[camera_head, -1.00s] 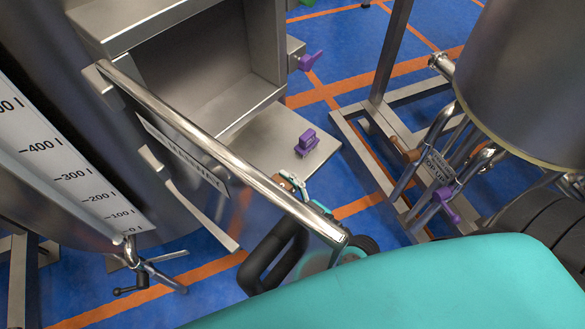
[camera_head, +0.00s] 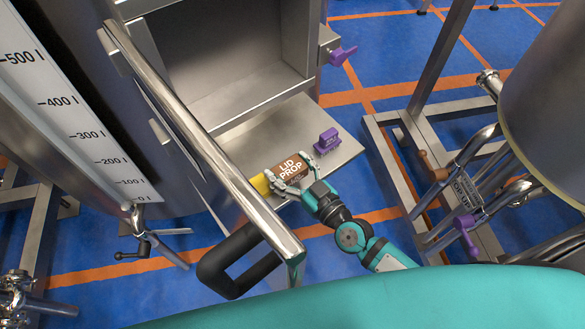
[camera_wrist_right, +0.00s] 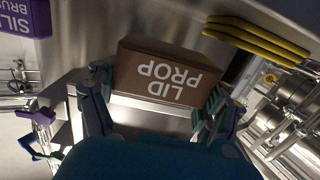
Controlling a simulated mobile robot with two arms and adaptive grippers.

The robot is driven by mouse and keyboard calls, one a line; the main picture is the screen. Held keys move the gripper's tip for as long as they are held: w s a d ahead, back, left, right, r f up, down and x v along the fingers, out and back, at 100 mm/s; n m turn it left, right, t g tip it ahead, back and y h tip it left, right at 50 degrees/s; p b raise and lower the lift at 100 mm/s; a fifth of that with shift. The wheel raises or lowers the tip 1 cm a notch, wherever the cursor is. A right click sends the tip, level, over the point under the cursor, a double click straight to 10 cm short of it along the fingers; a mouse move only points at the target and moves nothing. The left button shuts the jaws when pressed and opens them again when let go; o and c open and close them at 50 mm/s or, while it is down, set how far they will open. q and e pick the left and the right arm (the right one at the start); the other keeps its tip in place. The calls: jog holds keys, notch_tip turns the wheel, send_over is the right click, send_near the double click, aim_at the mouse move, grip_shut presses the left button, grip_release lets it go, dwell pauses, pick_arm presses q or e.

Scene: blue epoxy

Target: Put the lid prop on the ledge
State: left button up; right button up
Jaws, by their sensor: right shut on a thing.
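My right gripper (camera_head: 291,183) is shut on the brown block; in the right wrist view the block (camera_wrist_right: 165,72) sits between the two fingers (camera_wrist_right: 160,98). The ledge appears to be the flat metal plate (camera_head: 345,150) below the open steel compartment. The prop is over the plate's front part; I cannot tell whether it touches it. My left gripper is out of view.
A purple block (camera_head: 328,141) stands on the plate just right of the prop; it shows at the wrist view's upper left (camera_wrist_right: 18,18). A long steel bar (camera_head: 205,145) runs diagonally left of the prop. A steel frame (camera_head: 395,165) stands right of the plate.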

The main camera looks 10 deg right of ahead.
aim_at(292, 169)
jog(key=shift+w+d, duration=0.25)
jog(key=shift+w, duration=0.3)
jog(key=shift+w+d, duration=0.2)
jog(key=shift+w, duration=0.15)
notch_tip(292, 169, down, 4)
jog(key=b, duration=0.2)
jog(key=shift+w+d+b, duration=0.15)
jog(key=shift+b, duration=0.2)
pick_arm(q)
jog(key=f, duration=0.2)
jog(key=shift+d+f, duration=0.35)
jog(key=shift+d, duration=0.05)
pick_arm(e)
jog(key=shift+r, duration=0.15)
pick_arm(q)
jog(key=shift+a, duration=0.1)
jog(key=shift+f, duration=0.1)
